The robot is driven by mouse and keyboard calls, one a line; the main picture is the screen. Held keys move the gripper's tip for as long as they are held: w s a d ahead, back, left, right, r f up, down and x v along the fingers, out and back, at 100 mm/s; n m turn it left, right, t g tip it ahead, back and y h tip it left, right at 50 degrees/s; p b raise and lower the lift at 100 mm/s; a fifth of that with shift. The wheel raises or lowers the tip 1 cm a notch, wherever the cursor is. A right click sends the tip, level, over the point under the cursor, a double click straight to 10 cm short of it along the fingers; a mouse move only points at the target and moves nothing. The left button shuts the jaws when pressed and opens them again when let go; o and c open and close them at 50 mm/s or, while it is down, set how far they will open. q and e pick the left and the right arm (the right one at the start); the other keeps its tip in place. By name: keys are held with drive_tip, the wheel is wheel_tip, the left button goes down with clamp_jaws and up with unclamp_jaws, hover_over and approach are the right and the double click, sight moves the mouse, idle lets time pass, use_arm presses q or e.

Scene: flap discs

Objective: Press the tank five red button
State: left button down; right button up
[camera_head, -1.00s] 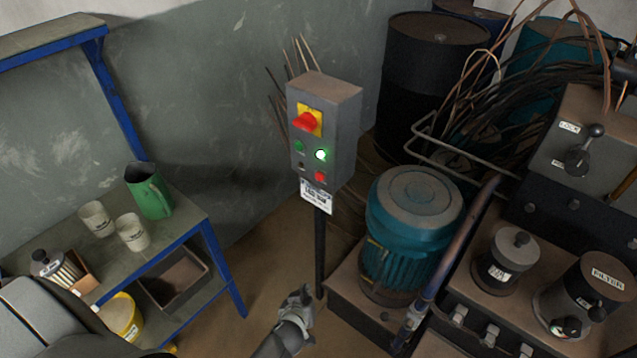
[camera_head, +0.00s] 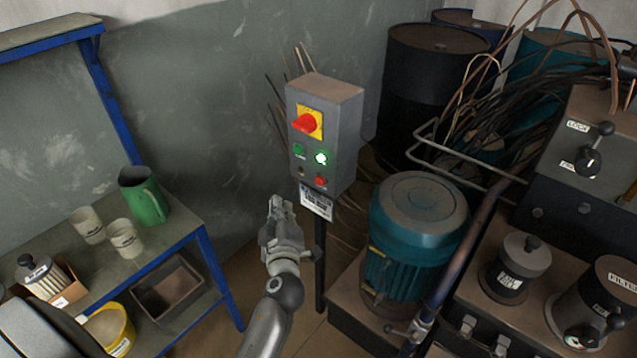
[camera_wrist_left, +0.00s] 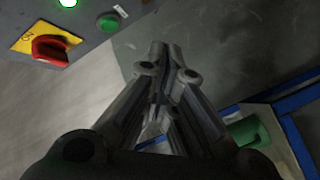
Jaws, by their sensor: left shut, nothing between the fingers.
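A grey control box (camera_head: 324,125) stands on a dark post, with a label plate (camera_head: 316,202) below it. Its small red button (camera_head: 320,182) is at the lower right of the front face. Above it are a lit green lamp (camera_head: 321,158), a green button (camera_head: 298,150) and a red rotary knob (camera_head: 305,123) on yellow. My left gripper (camera_head: 277,208) is shut and empty, pointing up, left of and below the box, apart from the button in the picture. In the left wrist view the shut fingers (camera_wrist_left: 170,62) show; the red knob (camera_wrist_left: 50,48) is upper left. The red button is not visible there.
A blue-framed bench (camera_head: 170,240) with cups, a green jug (camera_head: 143,195) and a yellow tub (camera_head: 108,328) stands at left. A teal motor (camera_head: 415,225) and machine block stand at right. Thin rods and cables lie behind the box. The space directly before the box is open.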

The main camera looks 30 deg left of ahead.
sight(320, 181)
use_arm(q)
drive_tip(key=w+d+b, duration=0.1)
drive_tip(key=w+d, duration=0.1)
drive_tip(key=w, duration=0.6)
drive_tip(key=shift+w, duration=0.3)
idle(1.4)
drive_tip(key=shift+w+d+b, duration=0.15)
drive_tip(key=shift+w+b, duration=0.25)
drive_tip(key=shift+b, duration=0.35)
